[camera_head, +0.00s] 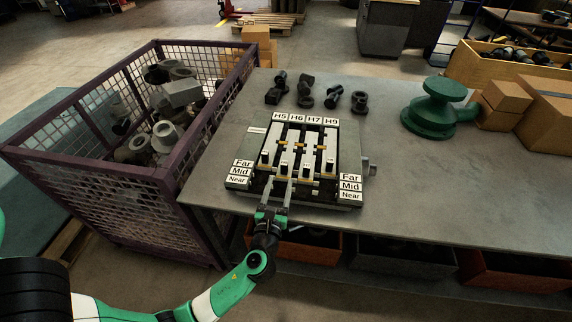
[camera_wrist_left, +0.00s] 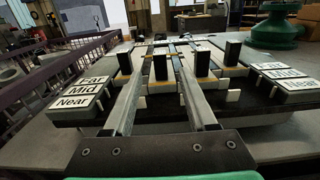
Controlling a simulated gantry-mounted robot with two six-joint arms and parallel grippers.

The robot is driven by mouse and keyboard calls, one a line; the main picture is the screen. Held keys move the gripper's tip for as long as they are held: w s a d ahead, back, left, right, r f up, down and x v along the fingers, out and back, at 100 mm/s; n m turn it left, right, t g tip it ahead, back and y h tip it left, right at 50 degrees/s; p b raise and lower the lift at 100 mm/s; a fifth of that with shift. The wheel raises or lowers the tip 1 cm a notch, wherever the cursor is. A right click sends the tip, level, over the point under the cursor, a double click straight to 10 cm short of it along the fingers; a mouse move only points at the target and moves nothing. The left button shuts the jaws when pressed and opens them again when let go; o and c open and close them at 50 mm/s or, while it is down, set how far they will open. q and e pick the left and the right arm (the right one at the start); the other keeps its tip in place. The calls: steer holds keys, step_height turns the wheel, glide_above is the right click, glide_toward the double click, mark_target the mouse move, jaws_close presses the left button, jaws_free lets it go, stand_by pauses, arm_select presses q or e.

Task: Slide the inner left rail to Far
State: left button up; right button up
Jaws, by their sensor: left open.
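The rail device (camera_head: 297,150) lies on the grey table, with labels H5, H6, H7 and H9 along its back. Black knobs stand in a row at its front. The inner left rail's knob (camera_head: 283,167), second from left, is upright; it also shows in the left wrist view (camera_wrist_left: 160,67). My left gripper (camera_head: 278,186) is open at the device's front edge, pointing away from me. In the left wrist view its fingertips (camera_wrist_left: 161,58) lie to either side of that knob. I cannot tell whether they touch it. Far, Mid and Near labels (camera_head: 238,171) stand on both sides.
The outer left knob (camera_wrist_left: 123,63) is close to my left finger, and the inner right knob (camera_wrist_left: 203,62) is close to the right one. A purple mesh crate (camera_head: 168,180) stands left of the table (camera_head: 420,205). Bolts and nuts (camera_head: 305,101) lie behind the device.

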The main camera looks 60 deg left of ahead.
arm_select(q)
steer(key=b, duration=0.2)
glide_toward(286, 158)
steer(key=w+a+r, duration=0.2)
steer(key=w+a, duration=0.1)
steer(key=w+a+r, duration=0.1)
steer(key=a, duration=0.1)
steer(key=shift+w+a+r, duration=0.1)
steer(key=shift+w+r, duration=0.1)
steer(key=shift+r, duration=0.1)
jaws_close()
stand_by(0.9)
